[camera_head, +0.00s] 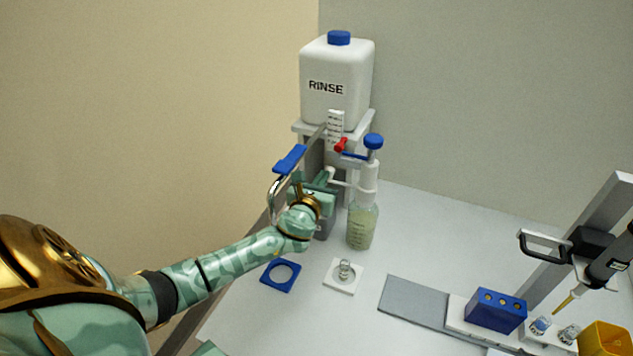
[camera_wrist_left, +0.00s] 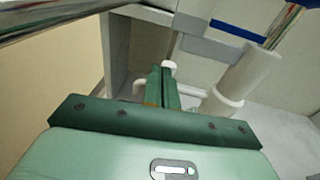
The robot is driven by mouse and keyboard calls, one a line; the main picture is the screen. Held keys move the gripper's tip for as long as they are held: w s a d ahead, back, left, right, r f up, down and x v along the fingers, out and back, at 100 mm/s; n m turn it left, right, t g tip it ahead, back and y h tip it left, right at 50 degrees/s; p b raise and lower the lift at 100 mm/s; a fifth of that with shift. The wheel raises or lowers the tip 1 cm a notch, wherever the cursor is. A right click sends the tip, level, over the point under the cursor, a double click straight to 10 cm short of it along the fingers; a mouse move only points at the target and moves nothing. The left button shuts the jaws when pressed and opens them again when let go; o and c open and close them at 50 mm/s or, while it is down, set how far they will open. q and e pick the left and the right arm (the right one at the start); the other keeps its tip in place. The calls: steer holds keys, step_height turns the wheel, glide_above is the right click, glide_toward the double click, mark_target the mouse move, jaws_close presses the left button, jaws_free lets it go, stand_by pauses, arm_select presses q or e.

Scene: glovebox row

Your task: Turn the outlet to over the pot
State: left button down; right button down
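A dispenser with a blue knob (camera_head: 373,142) and white body (camera_head: 369,176) tops a glass bottle of pale green liquid (camera_head: 361,226). Its thin white outlet (camera_head: 344,183) points left. In the left wrist view, the white dispenser body (camera_wrist_left: 238,82) is right of the fingers, and the outlet (camera_wrist_left: 139,87) shows on both sides of them. A small glass pot (camera_head: 344,268) sits on a white square holder (camera_head: 333,281) in front of the bottle. My left gripper (camera_head: 326,177) is at the outlet, fingers together; whether they touch it is unclear. My right gripper is out of view.
A white RINSE container (camera_head: 336,86) stands on a grey stand behind, with a red tap (camera_head: 341,145). A blue lever (camera_head: 290,159) is beside it. A blue square holder (camera_head: 281,264) lies left of the pot. A blue rack (camera_head: 496,311) and pipette (camera_head: 607,262) stand right.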

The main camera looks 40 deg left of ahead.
arm_select(q)
steer(key=p+v, duration=0.2)
steer(key=v, duration=1.4)
steer(key=shift+s, duration=0.15)
steer(key=shift+f, duration=0.15)
